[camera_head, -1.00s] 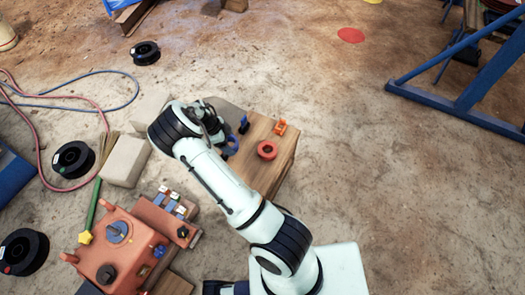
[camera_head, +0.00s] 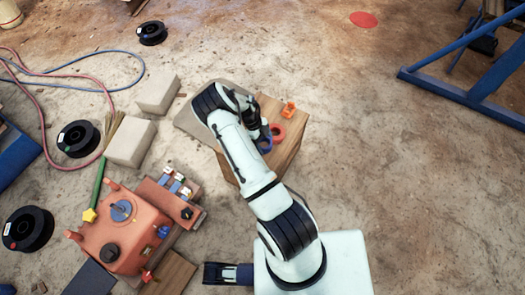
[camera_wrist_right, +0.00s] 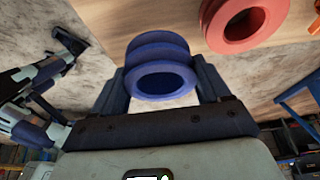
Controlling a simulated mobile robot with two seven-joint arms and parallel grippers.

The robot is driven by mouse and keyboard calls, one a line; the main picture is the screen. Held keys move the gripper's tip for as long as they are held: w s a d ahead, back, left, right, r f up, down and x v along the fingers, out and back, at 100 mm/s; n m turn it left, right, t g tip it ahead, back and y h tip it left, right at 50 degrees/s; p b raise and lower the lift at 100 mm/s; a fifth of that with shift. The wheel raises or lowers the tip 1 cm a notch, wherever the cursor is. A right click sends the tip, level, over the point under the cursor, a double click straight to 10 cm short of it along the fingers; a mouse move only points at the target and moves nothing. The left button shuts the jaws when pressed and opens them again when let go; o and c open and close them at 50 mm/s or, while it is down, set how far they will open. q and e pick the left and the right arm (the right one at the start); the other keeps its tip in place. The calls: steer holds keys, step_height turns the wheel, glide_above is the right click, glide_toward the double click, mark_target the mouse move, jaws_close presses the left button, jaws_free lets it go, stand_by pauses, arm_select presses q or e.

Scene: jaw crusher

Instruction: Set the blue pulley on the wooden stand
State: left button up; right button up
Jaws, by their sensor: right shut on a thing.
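The blue pulley (camera_head: 265,146) is between the fingers of my right gripper (camera_head: 259,137). In the right wrist view my right gripper (camera_wrist_right: 162,88) is shut on the blue pulley (camera_wrist_right: 160,50), with its grooved rim and open bore showing. The wooden stand (camera_head: 286,154) is a box with a flat top, partly hidden by my right arm. The pulley shows over the stand's near part; whether it touches the top I cannot tell.
A red pulley (camera_head: 278,132) lies on the stand beside the blue one, and also shows in the right wrist view (camera_wrist_right: 238,40). An orange bracket (camera_head: 289,109) is at the stand's far edge. The red crusher (camera_head: 125,235) stands at lower left. Floor right of the stand is clear.

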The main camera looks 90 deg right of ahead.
mark_target(264, 150)
step_height(264, 150, down, 6)
steer(key=shift+f+b, duration=0.1)
steer(key=shift+b, duration=0.5)
arm_select(q)
steer(key=shift+w+a+f+t, duration=0.15)
steer(key=shift+w+a+f, duration=0.2)
steer(key=shift+w, duration=0.2)
steer(key=shift+w+a+f+t, duration=0.2)
steer(key=shift+w+f, duration=0.1)
steer(key=shift+w, duration=0.2)
arm_select(e)
steer(key=o, duration=1.1)
arm_select(q)
steer(key=shift+s+f, duration=0.25)
steer(key=shift+s, duration=0.05)
